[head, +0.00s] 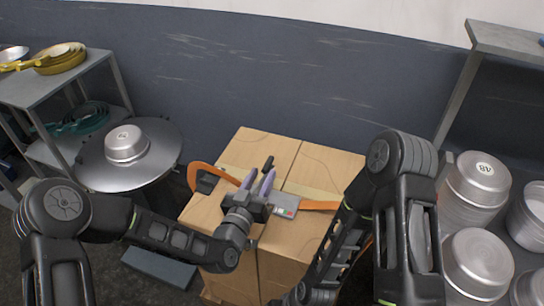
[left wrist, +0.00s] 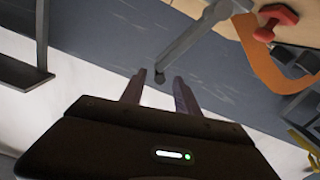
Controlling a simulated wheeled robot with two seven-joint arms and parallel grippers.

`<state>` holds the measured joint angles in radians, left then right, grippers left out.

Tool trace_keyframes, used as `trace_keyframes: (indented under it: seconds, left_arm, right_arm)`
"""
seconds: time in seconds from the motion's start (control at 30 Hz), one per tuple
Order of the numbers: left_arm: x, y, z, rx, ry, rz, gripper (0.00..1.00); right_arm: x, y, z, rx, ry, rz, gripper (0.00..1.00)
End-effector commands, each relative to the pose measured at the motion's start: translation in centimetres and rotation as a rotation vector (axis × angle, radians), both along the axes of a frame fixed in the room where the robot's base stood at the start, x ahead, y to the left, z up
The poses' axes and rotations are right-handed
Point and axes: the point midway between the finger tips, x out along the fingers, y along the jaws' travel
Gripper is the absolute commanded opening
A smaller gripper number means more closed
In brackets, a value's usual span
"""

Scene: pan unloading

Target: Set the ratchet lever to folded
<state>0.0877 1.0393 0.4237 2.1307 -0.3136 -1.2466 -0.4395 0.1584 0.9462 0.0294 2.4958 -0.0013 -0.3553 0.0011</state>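The ratchet (head: 285,205) is a grey block with a small red mark, on the orange strap (head: 318,205) across a cardboard box (head: 315,165). Its lever shows in the left wrist view as a thin grey bar (left wrist: 193,38) with a dark end. In the head view a dark tip (head: 267,162) shows just past my left fingers. My left gripper (head: 258,182) is open, its two purple fingers apart over the ratchet. In the left wrist view the lever's end lies between the fingertips (left wrist: 158,88), with gaps visible; contact cannot be told.
A round metal table (head: 100,168) with a pan stands left of the box. A shelf (head: 40,85) with yellow pans is at far left. Stacked metal pans (head: 480,180) stand at right. A dark wall (head: 250,70) is behind. My right arm covers the box's right side.

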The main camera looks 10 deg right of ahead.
Motion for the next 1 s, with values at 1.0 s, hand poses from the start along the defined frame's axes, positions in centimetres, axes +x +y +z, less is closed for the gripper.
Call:
trace_keyframes:
  seconds: [1.0]
  left_arm:
    - [6.6,-4.2,0.0,0.000,0.000,0.000,0.38]
  right_arm:
    - [0.0,0.0,1.6,0.000,0.001,0.000,0.36]
